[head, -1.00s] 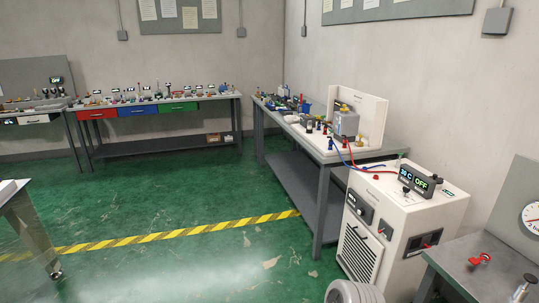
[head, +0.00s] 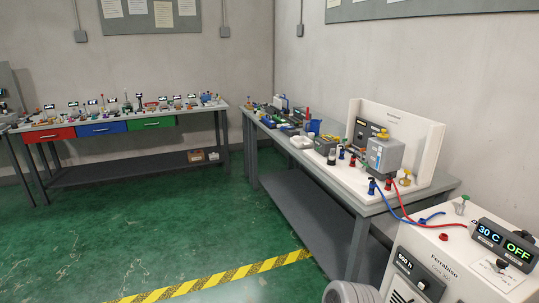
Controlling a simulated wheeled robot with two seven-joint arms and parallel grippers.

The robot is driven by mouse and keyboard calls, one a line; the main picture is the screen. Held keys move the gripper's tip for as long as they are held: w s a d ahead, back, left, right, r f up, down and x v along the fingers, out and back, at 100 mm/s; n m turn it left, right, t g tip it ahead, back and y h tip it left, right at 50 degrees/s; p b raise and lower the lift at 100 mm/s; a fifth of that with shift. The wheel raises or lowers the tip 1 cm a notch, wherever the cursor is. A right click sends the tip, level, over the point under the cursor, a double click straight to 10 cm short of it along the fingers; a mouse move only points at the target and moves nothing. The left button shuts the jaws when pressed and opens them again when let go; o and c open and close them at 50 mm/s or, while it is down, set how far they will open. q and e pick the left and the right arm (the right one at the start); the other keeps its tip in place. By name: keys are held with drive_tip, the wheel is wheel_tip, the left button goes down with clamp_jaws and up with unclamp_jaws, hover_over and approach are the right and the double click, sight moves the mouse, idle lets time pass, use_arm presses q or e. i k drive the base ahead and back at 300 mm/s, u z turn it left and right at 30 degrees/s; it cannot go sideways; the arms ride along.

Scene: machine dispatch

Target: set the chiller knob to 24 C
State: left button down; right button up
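The chiller (head: 450,255) is a white cabinet at the lower right of the head view, cut off by the bottom edge. Its display (head: 502,243) on top reads 30 C in blue and OFF in green. A small dark knob (head: 502,265) sits on the top panel just in front of the display. A black module (head: 421,273) with a white readout and a round dial is on the front face. I cannot tell from the frame which of these is the temperature knob. Neither of my grippers is in view.
A grey bench (head: 362,214) behind the chiller holds a white-backed rig, with blue and red hoses (head: 437,224) running to the chiller. A ribbed pale cylinder (head: 352,292) is at the bottom edge. Green floor (head: 180,235) with a yellow-black stripe (head: 235,273) is open at left.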

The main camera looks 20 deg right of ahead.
sight(500, 264)
drive_tip(key=z, duration=0.5)
drive_tip(key=i, duration=1.65)
drive_tip(key=z, duration=2.15)
drive_tip(key=i, duration=0.85)
drive_tip(key=z, duration=0.65)
